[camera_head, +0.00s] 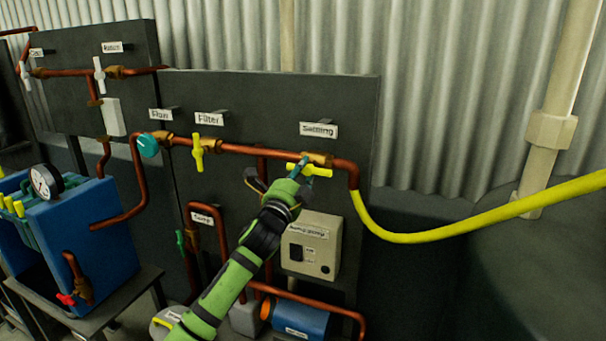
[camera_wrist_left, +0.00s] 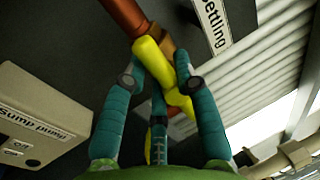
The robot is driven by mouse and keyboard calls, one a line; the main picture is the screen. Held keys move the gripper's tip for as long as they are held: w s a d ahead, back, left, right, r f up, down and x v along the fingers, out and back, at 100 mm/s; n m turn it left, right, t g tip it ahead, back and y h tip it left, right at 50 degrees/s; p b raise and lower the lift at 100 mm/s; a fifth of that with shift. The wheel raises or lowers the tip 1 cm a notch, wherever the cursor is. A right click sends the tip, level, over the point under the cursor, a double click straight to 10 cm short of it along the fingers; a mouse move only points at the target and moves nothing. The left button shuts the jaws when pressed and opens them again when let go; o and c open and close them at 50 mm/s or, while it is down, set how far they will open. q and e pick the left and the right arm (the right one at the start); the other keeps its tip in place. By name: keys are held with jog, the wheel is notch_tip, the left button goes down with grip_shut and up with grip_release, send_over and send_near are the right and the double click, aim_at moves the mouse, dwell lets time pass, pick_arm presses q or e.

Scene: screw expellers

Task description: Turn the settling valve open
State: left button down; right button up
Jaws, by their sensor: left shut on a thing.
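The settling valve has a yellow handle (camera_head: 318,171) on a brass body (camera_head: 318,158) in the copper pipe, under the white "Settling" label (camera_head: 319,130). In the head view the handle lies roughly along the pipe. My left gripper (camera_head: 299,168) reaches up to it from below and partly hides it. In the left wrist view the yellow handle (camera_wrist_left: 152,60) lies between the teal fingers of my left gripper (camera_wrist_left: 158,75), which are shut on it. The "Settling" label (camera_wrist_left: 214,18) shows at the top there. My right gripper is in neither view.
The yellow filter valve handle (camera_head: 197,151) stands upright, left along the pipe (camera_head: 240,149). A teal round knob (camera_head: 148,145) is further left. The sump pump box (camera_head: 311,245) is below the valve. A yellow hose (camera_head: 440,232) runs off right. A blue filter press (camera_head: 75,235) stands left.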

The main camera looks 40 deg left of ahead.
pick_arm(q)
jog(key=shift+a+r+n+y, duration=0.15)
jog(key=shift+r+n+y, duration=0.3)
jog(key=shift+n, duration=0.25)
jog(key=c, duration=1.3)
grip_release()
jog(key=shift+o, duration=1.4)
jog(key=shift+a+f, duration=0.15)
jog(key=shift+s+d, duration=0.1)
jog(key=shift+d, duration=0.1)
jog(key=shift+f, duration=0.15)
jog(key=shift+s+f, duration=0.15)
jog(key=shift+s, duration=0.15)
jog(key=v, duration=1.1)
jog(key=shift+s+r, duration=0.25)
